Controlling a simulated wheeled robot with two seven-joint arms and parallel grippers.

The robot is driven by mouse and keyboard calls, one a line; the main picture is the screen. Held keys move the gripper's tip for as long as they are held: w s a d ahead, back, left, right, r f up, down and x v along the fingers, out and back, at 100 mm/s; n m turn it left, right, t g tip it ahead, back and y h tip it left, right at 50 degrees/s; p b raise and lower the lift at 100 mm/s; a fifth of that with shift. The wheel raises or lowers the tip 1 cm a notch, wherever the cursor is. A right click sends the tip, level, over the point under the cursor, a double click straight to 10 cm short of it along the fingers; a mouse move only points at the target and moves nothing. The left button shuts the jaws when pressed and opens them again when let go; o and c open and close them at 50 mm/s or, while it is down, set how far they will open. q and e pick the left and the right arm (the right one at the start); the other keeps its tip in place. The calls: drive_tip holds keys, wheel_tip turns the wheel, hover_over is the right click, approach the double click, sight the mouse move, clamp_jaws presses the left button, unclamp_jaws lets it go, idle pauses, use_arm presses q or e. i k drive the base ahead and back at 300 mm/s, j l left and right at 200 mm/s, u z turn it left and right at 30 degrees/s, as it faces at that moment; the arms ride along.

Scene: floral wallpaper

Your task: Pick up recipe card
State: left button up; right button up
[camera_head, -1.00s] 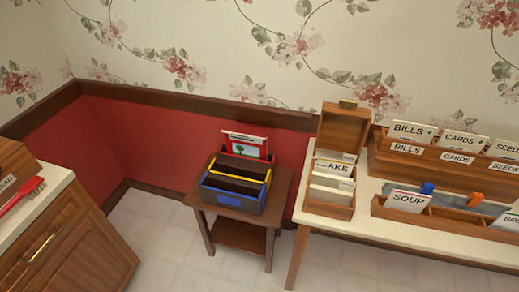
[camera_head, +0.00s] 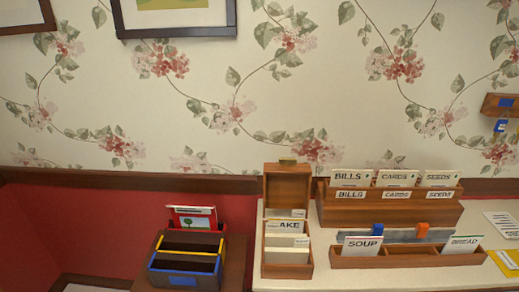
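A wooden recipe box (camera_head: 272,272) stands with its lid up on the white-topped table, holding several cream cards; one divider card (camera_head: 286,227) shows the letters "AKE". In front of the larger organiser, a low wooden tray (camera_head: 400,261) holds a card marked "SOUP" (camera_head: 362,245) at its left and one marked "BREAD" (camera_head: 463,244) at its right. Which of these is the task's recipe card I cannot tell. Neither of my grippers is in view.
A wooden organiser (camera_head: 391,213) with BILLS, CARDS and SEEDS sections stands behind the tray. A dark sorter (camera_head: 186,279) with yellow and blue edges sits on a small side table (camera_head: 235,262). Papers lie at the right. A wooden wall rack (camera_head: 500,106) hangs at right.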

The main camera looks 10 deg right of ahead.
sight(368, 245)
drive_tip(key=z, duration=1.3)
